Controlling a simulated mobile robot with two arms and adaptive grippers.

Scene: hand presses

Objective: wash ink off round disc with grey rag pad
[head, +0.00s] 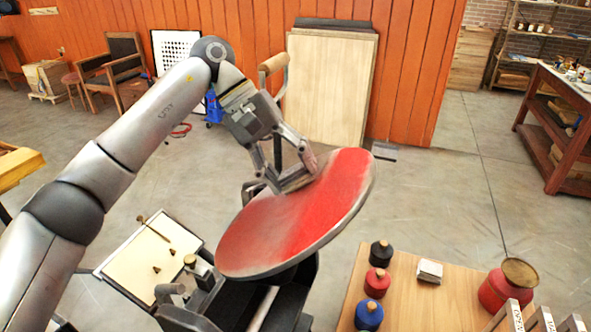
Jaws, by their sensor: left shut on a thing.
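The round disc (335,205) is tilted on the dark hand press (262,298) in the middle of the head view. Red ink covers much of its face. A paler, greyish smeared band runs across it below the gripper, and the lower left part looks a duller red. My left gripper (290,172) comes in from the left above the disc's upper edge. It is shut on the grey rag pad (296,182), which lies against or very close to the upper part of the disc. The fingers partly hide the pad. My right gripper is not in view.
A wooden table (415,310) at lower right holds black (381,254), red (377,282) and blue (369,315) ink bottles, a small white block (429,271) and a red can (500,290). A pale board (150,258) lies left of the press. Open floor lies behind.

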